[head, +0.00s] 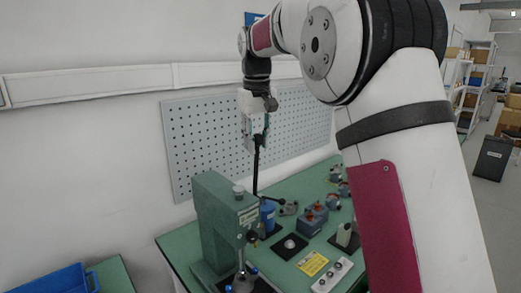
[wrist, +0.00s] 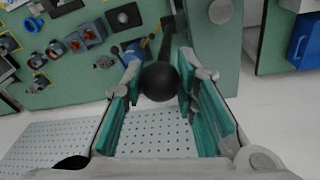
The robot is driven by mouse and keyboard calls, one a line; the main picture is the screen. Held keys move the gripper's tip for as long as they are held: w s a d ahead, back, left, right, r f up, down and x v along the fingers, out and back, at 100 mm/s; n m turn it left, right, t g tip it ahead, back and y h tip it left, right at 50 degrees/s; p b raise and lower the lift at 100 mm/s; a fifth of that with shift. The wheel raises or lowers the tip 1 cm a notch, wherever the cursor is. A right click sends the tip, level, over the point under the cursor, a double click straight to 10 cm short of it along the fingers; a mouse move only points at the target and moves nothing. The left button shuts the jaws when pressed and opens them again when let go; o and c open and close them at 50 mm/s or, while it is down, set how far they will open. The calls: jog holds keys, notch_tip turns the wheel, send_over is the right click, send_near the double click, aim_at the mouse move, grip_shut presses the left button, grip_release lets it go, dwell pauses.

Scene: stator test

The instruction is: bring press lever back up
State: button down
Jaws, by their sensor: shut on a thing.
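The green press (head: 212,225) stands at the near left of the bench. Its black press lever (head: 256,172) points nearly straight up from the side of the press. My gripper (head: 257,132) is at the lever's top end and hides the tip in the head view. In the wrist view my gripper (wrist: 159,85) has its green-padded fingers on both sides of the lever's round black knob (wrist: 160,81). It is shut on the knob. The lever's shaft (wrist: 166,40) runs from the knob towards the press body (wrist: 212,55).
The green bench (head: 292,211) holds several small fixtures, a blue bottle (head: 268,216) and a yellow label (head: 312,264) right of the press. A perforated panel (head: 205,135) stands behind the lever. A blue bin (head: 55,281) is at lower left.

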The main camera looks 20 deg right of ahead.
jog(key=shift+w+a+f+b, duration=0.1)
jog(key=shift+w+a+b, duration=0.25)
jog(key=shift+w, duration=0.4)
jog(key=shift+w+a+b, duration=0.25)
jog(key=shift+w+b, duration=0.2)
jog(key=shift+w, duration=0.25)
jog(key=shift+w+a+f+b, duration=0.1)
jog(key=shift+w+a+b, duration=0.25)
jog(key=shift+w, duration=0.4)
jog(key=shift+r, duration=0.1)
jog(key=c, duration=1.3)
grip_release()
jog(key=shift+w, duration=0.1)
jog(key=r, duration=0.4)
jog(key=s+r, duration=0.1)
jog(key=r, duration=0.3)
jog(key=s+r, duration=0.1)
jog(key=r, duration=0.2)
jog(key=shift+a+r, duration=0.3)
jog(key=shift+r, duration=0.1)
